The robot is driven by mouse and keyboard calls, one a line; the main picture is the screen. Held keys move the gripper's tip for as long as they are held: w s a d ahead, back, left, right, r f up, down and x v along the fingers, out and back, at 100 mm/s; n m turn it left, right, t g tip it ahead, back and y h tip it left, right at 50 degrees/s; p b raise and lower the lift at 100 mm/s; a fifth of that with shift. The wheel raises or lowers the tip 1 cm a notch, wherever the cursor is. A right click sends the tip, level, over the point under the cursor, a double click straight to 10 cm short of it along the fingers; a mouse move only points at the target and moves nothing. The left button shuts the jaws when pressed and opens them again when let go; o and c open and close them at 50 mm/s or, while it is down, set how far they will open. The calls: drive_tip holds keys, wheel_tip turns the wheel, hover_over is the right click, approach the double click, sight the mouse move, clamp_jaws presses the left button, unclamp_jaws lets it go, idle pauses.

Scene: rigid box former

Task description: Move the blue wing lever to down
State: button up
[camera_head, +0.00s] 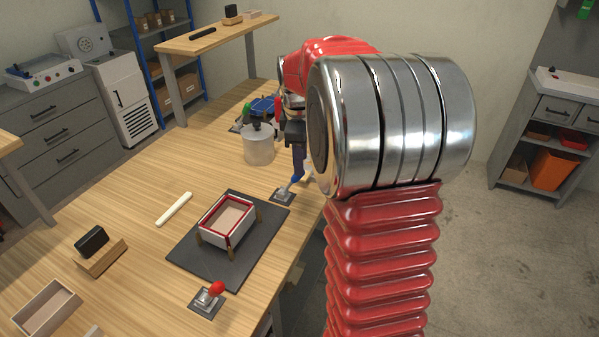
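The blue wing lever (295,181) stands on a small grey base plate (283,197) at the right edge of the workbench, behind the dark mat. Its handle leans up and to the right, with a blue tip. My gripper (299,172) points down right at the blue tip, partly hidden behind my arm. I cannot tell whether its fingers touch the lever or how far apart they are. A red-knobbed lever (217,288) stands on another plate at the near end of the mat.
A white box with a red rim (228,222) sits among wooden posts on the dark mat (191,262). A white stick (174,209), a wooden block with a black item (92,241) and a wooden tray (46,307) lie left. A whitish pot (258,148) stands beyond the lever.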

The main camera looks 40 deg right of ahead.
sight(292, 182)
drive_tip(key=shift+w+d+f, duration=0.15)
drive_tip(key=shift+f, duration=1.2)
drive_tip(key=shift+w+d+f, duration=0.15)
drive_tip(key=shift+f, duration=1.15)
clamp_jaws()
